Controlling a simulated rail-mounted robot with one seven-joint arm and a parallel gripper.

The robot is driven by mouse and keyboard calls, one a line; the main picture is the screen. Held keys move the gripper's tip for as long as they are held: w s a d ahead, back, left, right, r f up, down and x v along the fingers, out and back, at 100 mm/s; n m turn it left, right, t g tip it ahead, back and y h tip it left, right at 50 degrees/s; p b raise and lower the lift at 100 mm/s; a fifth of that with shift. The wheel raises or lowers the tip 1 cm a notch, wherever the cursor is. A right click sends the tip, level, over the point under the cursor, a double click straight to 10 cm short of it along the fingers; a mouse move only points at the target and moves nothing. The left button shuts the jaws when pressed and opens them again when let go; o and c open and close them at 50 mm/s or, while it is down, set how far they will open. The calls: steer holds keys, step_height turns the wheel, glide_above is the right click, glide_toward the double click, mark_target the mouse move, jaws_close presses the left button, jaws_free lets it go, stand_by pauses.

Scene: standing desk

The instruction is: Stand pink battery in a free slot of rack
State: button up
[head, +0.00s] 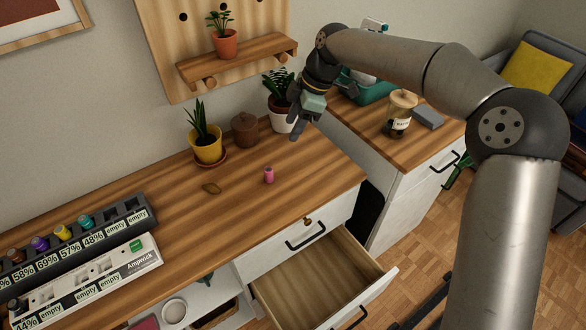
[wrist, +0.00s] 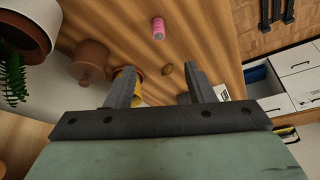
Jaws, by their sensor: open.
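The pink battery (head: 269,175) stands on the wooden desk, apart from other things; it also shows at the top of the wrist view (wrist: 158,28). At the left of the head view, a dark rack (head: 152,219) holds several coloured batteries above percentage labels; slots at its right end are labelled empty and look unfilled. In front of it is a white Amperick unit (head: 146,262) with empty labels and a 44% label. My gripper (head: 295,125) is above the desk's back right, away from the battery. In the wrist view its fingers (wrist: 161,75) are apart with nothing held.
A yellow-potted plant (head: 208,150), a brown lidded pot (head: 244,129) and a white-potted plant (head: 282,118) line the desk's back. A small brown object (head: 211,188) lies left of the battery. An open drawer (head: 315,280) juts out in front. Desk around the battery is clear.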

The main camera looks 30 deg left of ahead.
steer(key=p, duration=0.1)
glide_above(270, 168)
steer(key=w+d, duration=0.1)
steer(key=d, duration=0.1)
step_height(270, 168, down, 10)
steer(key=shift+p+x, duration=0.9)
steer(key=shift+x, duration=2.25)
steer(key=shift+w+f, duration=0.1)
steer(key=shift+w, duration=0.1)
jaws_close()
